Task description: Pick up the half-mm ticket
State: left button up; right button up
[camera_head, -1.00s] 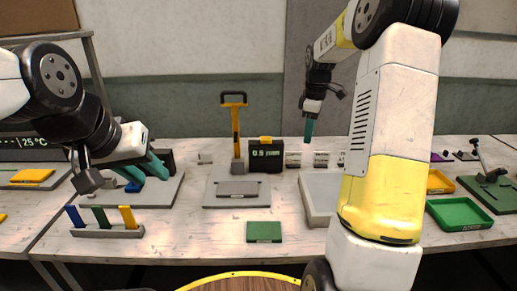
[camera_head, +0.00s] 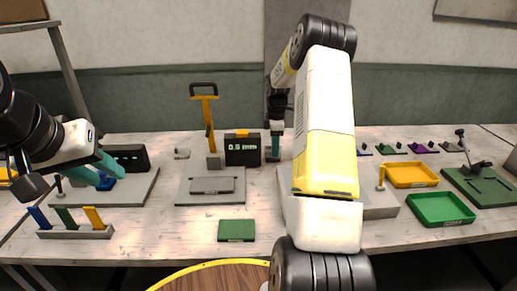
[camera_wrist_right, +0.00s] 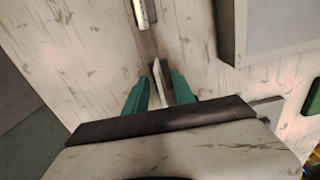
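A thin pale piece (camera_wrist_right: 158,80), likely a ticket, stands between the fingers of my right gripper (camera_wrist_right: 160,85) in the right wrist view. I cannot read any marking on it. The teal fingers are on either side of it with a gap showing, so the gripper looks open around it. In the head view my right gripper (camera_head: 273,148) points down just right of the black display (camera_head: 242,149) reading 0.5 mm. It hides most of the ticket there. My left gripper (camera_head: 88,172) is open and empty over the left grey board (camera_head: 135,192).
Another pale piece (camera_wrist_right: 145,12) stands in line beyond the fingers. A press with an orange handle (camera_head: 208,120) stands left of the display. Orange (camera_head: 410,175) and green (camera_head: 440,208) trays sit at the right. My right arm hides part of the table.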

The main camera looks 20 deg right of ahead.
jog(key=shift+f, duration=0.5)
grip_shut()
jog(key=shift+r, duration=0.15)
